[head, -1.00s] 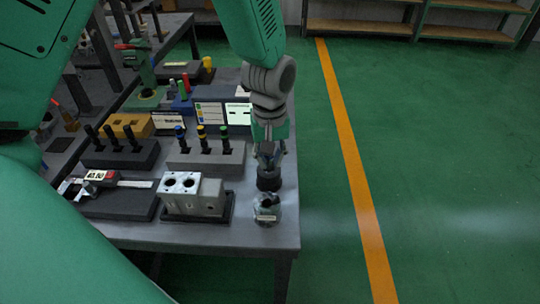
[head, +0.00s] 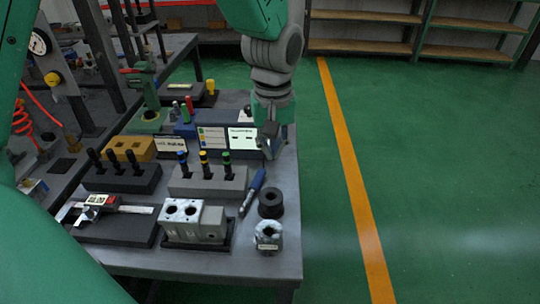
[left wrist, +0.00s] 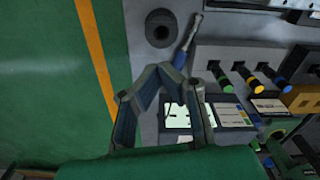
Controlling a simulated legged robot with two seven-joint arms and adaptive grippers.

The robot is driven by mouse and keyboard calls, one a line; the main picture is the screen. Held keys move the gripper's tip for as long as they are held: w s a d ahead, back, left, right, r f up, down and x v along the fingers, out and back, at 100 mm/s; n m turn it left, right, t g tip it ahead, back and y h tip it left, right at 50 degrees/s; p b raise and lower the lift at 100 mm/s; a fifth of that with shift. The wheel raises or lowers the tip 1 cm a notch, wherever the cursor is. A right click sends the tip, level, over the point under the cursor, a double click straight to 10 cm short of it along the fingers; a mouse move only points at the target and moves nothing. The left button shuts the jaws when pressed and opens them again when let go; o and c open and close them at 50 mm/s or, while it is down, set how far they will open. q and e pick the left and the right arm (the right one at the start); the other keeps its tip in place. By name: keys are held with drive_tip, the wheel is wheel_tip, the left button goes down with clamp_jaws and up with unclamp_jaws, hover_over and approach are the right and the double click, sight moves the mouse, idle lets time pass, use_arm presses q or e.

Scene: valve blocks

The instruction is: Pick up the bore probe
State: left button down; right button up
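The bore probe, a tool with a blue handle (head: 257,181) and a thin metal shaft, lies on the table beside a dark ring (head: 271,204). It also shows in the left wrist view (left wrist: 180,57), just beyond the right fingertip. My left gripper (head: 269,154) is above the table, behind the probe's handle end and apart from it. In the left wrist view its fingers (left wrist: 158,72) slant toward each other with a gap between the tips and nothing held. My right gripper is out of view.
A metal nut-like part (head: 268,236) stands in front of the ring, near the table's right edge. A metal valve block (head: 194,221) is left of the probe. A grey rack (head: 208,185) holds several coloured-top plugs. Label panels (head: 242,138) stand behind.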

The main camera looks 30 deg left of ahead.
use_arm(q)
drive_tip(key=shift+s+d, duration=0.1)
drive_tip(key=shift+d, duration=0.15)
drive_tip(key=c, duration=1.6)
unclamp_jaws()
drive_tip(key=o, duration=1.1)
drive_tip(key=shift+a, duration=0.3)
drive_tip(key=shift+o, duration=0.2)
drive_tip(key=shift+a, duration=0.25)
